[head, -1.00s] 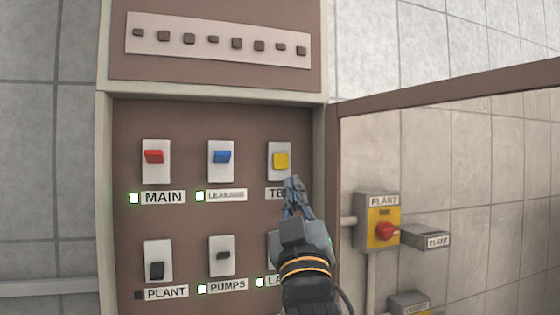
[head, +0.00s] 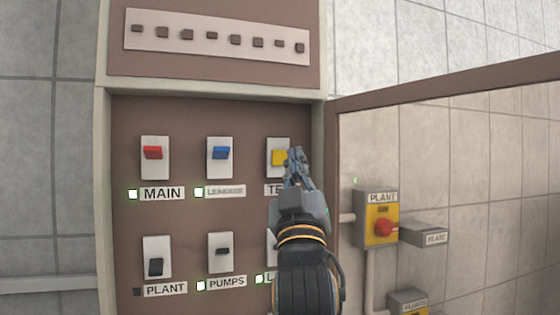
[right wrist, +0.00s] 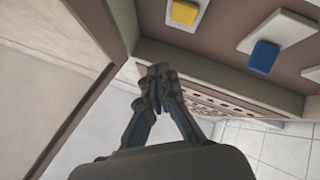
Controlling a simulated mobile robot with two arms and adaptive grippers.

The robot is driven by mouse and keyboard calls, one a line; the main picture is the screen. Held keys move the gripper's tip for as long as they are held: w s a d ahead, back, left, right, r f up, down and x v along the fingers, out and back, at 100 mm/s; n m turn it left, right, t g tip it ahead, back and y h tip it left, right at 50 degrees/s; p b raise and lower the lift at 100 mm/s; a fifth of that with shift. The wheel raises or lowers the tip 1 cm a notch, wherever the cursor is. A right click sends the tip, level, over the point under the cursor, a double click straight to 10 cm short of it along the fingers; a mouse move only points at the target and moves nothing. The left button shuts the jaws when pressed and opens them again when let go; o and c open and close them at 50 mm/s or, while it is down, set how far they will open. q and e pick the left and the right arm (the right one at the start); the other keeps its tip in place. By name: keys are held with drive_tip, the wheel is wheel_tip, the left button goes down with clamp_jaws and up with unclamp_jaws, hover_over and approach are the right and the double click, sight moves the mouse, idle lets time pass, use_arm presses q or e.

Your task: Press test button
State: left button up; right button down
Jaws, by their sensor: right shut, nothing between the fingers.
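The test button is a yellow block (head: 279,158) on a white plate at the upper right of the brown panel. Its label, starting "TE" (head: 274,190), is partly hidden by my right arm. My right gripper (head: 295,154) is shut and empty, with its tips overlapping the button's right edge in the head view. In the right wrist view the yellow button (right wrist: 184,12) is at the top, and the shut fingertips (right wrist: 158,70) are below and left of it, apart from it in that picture. Whether they touch it I cannot tell. My left gripper is not in view.
A red switch (head: 152,153) and a blue switch (head: 221,153) sit left of the button. Dark PLANT (head: 155,267) and PUMPS (head: 222,251) switches are below. An open framed door (head: 440,85) stands to the right. A yellow box with a red knob (head: 382,220) shows behind it.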

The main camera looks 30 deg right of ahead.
sight(285, 163)
drive_tip(key=shift+w+d, duration=0.2)
drive_tip(key=shift+w, duration=0.7)
drive_tip(key=shift+w+d, duration=0.25)
drive_tip(key=shift+w, duration=0.6)
drive_tip(key=shift+w+d, duration=0.2)
drive_tip(key=shift+w, duration=0.7)
drive_tip(key=shift+w, duration=0.2)
drive_tip(key=shift+w, duration=0.2)
drive_tip(key=shift+w+d, duration=0.15)
drive_tip(key=shift+w, duration=0.2)
drive_tip(key=shift+s+f, duration=0.1)
drive_tip(key=shift+s, duration=0.6)
drive_tip(key=shift+s+a, duration=0.15)
drive_tip(key=shift+a, duration=0.05)
drive_tip(key=shift+s+a, duration=0.2)
drive_tip(key=shift+s, duration=0.55)
drive_tip(key=shift+s+a, duration=0.15)
drive_tip(key=shift+s, duration=0.65)
drive_tip(key=shift+s+a, duration=0.2)
drive_tip(key=shift+s, duration=0.55)
